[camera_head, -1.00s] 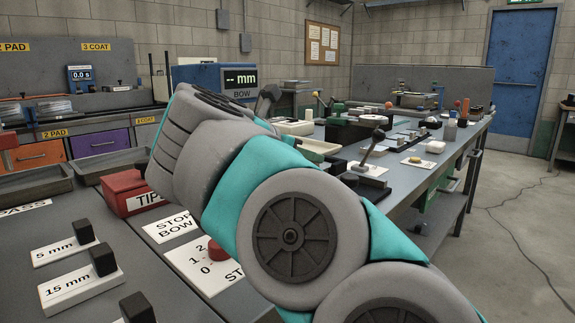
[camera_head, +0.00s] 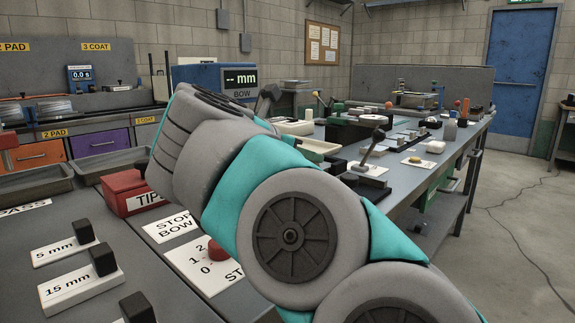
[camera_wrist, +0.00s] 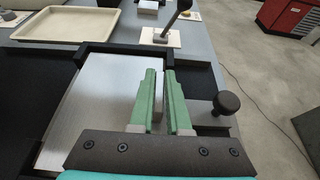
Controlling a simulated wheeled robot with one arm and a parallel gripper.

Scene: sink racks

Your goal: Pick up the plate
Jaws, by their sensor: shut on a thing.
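The plate (camera_wrist: 92,105) is a flat, silvery-grey sheet lying in a black frame in the wrist view. My gripper (camera_wrist: 160,72) has two green fingers reaching down at the plate's right side. The left finger overlaps the plate and the right finger stands just past its right edge. The fingers are closed on the plate's edge, with a narrow gap showing between them. The exact contact is hidden by the fingers. In the head view my arm covers the gripper, and I cannot make out the plate there.
A dark round knob (camera_wrist: 227,103) stands close to the right of the fingers. A cream tray (camera_wrist: 68,24) and a lever on a white base (camera_wrist: 160,38) lie beyond the frame. A red cabinet (camera_wrist: 292,18) stands far right. Open floor (camera_head: 515,240) lies right of the bench.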

